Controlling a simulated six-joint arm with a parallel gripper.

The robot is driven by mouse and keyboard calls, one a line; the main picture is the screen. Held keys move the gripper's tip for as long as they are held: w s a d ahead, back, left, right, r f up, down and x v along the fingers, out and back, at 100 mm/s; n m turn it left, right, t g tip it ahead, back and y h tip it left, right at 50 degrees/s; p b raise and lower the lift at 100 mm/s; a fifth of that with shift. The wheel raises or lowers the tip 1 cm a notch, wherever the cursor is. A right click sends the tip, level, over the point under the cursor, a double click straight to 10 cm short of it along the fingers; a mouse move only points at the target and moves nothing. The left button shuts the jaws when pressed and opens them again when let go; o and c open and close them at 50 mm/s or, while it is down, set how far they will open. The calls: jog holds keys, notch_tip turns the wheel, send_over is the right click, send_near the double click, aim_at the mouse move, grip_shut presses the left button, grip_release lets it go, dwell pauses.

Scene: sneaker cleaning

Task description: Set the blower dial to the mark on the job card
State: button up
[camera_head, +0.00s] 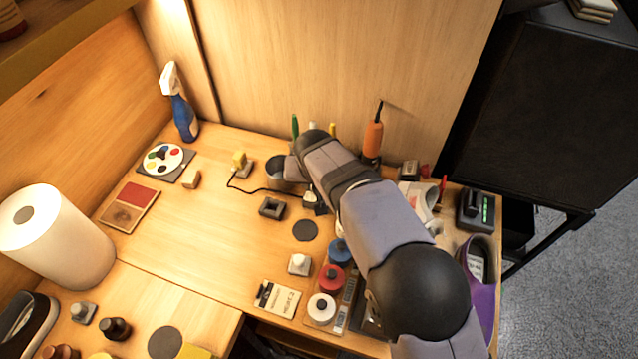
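A pale card with dark print (278,298) lies at the front of the bench, left of the bottles; it looks like the job card, but its mark is too small to read. An orange tool with a black tip (373,137) stands upright at the back wall; it may be the blower. I cannot make out a dial. A black unit with a green display (475,210) sits at the right; I cannot tell if it belongs to the blower. My arm reaches from the lower right toward the back middle. Its wrist bends down there, and my fingers cannot be made out.
Bottles with red (332,278), white and blue caps stand beside my arm. A paper roll (55,238) and spray bottle (179,105) are at the left. A cable runs from a small yellow-topped block (240,162). The left-middle bench top (185,250) is clear.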

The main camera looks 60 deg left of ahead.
jog(key=shift+n, duration=0.3)
jog(key=shift+n+g+p, duration=0.5)
jog(key=shift+n+p, duration=0.35)
jog(key=shift+n, duration=0.15)
jog(key=shift+n, duration=0.3)
jog(key=shift+r+n+p, duration=0.1)
jog(key=shift+n+p, duration=0.2)
jog(key=shift+p, duration=0.05)
jog(key=shift+n+g+y, duration=0.3)
jog(key=shift+n+g, duration=0.2)
jog(key=shift+n, duration=0.1)
jog(key=shift+c, duration=0.7)
jog(key=c, duration=0.7)
jog(key=shift+o, duration=0.2)
